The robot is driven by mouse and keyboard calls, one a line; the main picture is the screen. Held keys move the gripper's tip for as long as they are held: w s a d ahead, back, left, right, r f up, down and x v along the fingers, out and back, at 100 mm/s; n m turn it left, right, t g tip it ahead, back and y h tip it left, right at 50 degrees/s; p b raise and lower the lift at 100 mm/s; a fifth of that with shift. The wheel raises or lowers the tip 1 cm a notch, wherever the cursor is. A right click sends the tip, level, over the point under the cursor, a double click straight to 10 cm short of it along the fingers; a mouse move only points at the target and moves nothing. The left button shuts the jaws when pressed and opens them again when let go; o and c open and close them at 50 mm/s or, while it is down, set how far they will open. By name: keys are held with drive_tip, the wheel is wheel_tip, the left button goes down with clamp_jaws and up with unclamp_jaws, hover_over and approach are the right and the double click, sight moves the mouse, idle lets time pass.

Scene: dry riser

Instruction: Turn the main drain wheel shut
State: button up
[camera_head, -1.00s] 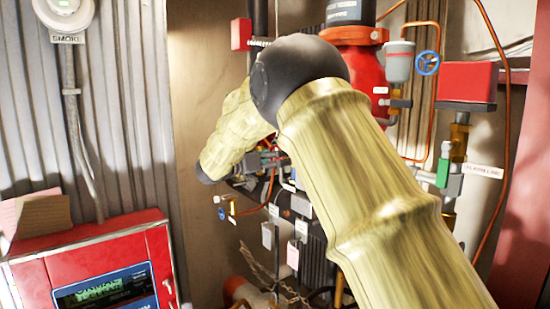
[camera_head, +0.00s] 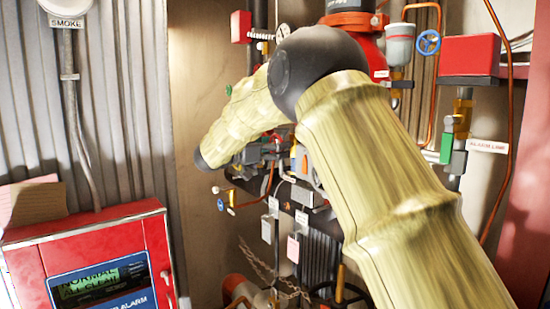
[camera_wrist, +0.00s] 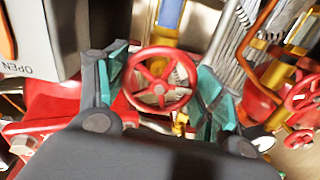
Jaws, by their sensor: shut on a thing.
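In the wrist view a red spoked handwheel (camera_wrist: 160,80) sits between the two teal-padded fingers of my gripper (camera_wrist: 161,86). The fingers are shut on it from opposite sides of its rim. Its hub and spokes show between the fingers. No label readable in the pictures tells which valve this wheel belongs to. In the head view my arm crosses in front of the pipework, and I cannot make out the gripper or this wheel there.
Another red wheel (camera_wrist: 303,95) stands at the right of the wrist view. In the head view are a blue wheel (camera_head: 428,42), a red alarm panel (camera_head: 100,260), and hanging tags (camera_head: 293,248) among crowded pipes.

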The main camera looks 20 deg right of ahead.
drive_tip(key=m+b, duration=0.2)
drive_tip(key=b, duration=0.1)
drive_tip(key=m+b, duration=0.2)
drive_tip(key=b, duration=0.1)
drive_tip(key=shift+f+m, duration=0.3)
drive_tip(key=shift+f, duration=0.1)
drive_tip(key=m+b, duration=0.3)
drive_tip(key=b, duration=0.2)
drive_tip(key=shift+m, duration=0.4)
drive_tip(key=m+b, duration=0.4)
drive_tip(key=b, duration=0.2)
drive_tip(key=shift+w, duration=0.1)
drive_tip(key=m+b, duration=0.4)
drive_tip(key=b, duration=0.1)
drive_tip(key=m+b, duration=0.4)
drive_tip(key=shift+m+b, duration=0.3)
drive_tip(key=shift+b, duration=0.1)
drive_tip(key=m+b, duration=0.4)
drive_tip(key=shift+r, duration=0.1)
drive_tip(key=m+b, duration=0.3)
drive_tip(key=m, duration=0.1)
drive_tip(key=shift+r, duration=0.1)
drive_tip(key=shift+r+m+b, duration=0.15)
drive_tip(key=shift+m+b, duration=0.85)
drive_tip(key=shift+m, duration=0.9)
drive_tip(key=shift+r, duration=0.1)
